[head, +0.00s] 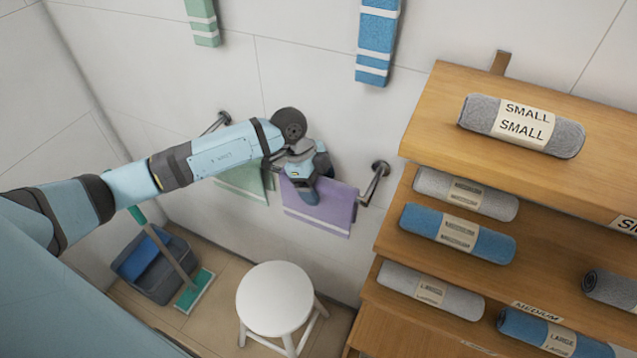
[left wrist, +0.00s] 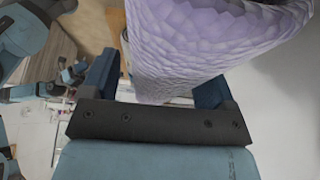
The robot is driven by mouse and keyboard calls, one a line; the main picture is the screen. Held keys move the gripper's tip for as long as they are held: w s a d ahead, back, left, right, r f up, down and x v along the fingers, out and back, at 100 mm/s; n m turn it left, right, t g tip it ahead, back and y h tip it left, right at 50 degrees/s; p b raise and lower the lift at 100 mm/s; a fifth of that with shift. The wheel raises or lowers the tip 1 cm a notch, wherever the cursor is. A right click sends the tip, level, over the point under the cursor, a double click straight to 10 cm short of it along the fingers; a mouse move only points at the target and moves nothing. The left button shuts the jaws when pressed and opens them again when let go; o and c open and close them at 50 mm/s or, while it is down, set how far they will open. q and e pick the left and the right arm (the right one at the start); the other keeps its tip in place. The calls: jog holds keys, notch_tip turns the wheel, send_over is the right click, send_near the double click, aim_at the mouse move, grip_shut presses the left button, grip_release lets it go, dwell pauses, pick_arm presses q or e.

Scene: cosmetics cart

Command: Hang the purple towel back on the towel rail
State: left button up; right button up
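The purple towel (head: 332,208) hangs flat by the wall, its top edge in line with the towel rail, whose right bracket (head: 375,183) shows beside it. The arm hides most of the rail, so I cannot see clearly how the towel lies over it. My left gripper (head: 311,172) is at the towel's upper left part, in front of it. In the left wrist view the purple towel (left wrist: 190,50) fills much of the space ahead. The fingers of my left gripper (left wrist: 155,88) stand wide apart, with a gap between one finger and the cloth. My right gripper is not in view.
A green towel (head: 243,183) hangs left of the purple one, partly behind my arm. A white stool (head: 275,299) stands below. A wooden shelf (head: 428,128) with rolled towels is close on the right. A bucket (head: 160,270) and mop (head: 194,292) stand at the lower left.

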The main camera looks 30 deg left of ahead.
pick_arm(q)
jog(key=b+v, duration=0.2)
jog(key=v, duration=1.2)
jog(key=s+d+f+t+h+p, duration=0.1)
jog(key=s+d+t+h, duration=0.2)
jog(key=d+h, duration=0.5)
jog(key=s+d+f+t+h+p, duration=0.1)
jog(key=s+d+t+h, duration=0.2)
jog(key=d+h, duration=0.5)
jog(key=s+a+f+n+t+y+p, duration=0.1)
jog(key=s+f+n+t+y, duration=0.1)
jog(key=s+f+n+y, duration=0.5)
jog(key=s+a+f+n+t+y+p, duration=0.1)
jog(key=s+f+n+y, duration=0.6)
jog(key=f, duration=0.8)
jog(key=s+a+t+y, duration=0.1)
jog(key=s+y, duration=0.1)
jog(key=y, duration=0.2)
jog(key=shift+f+t, duration=0.3)
jog(key=shift+a, duration=0.1)
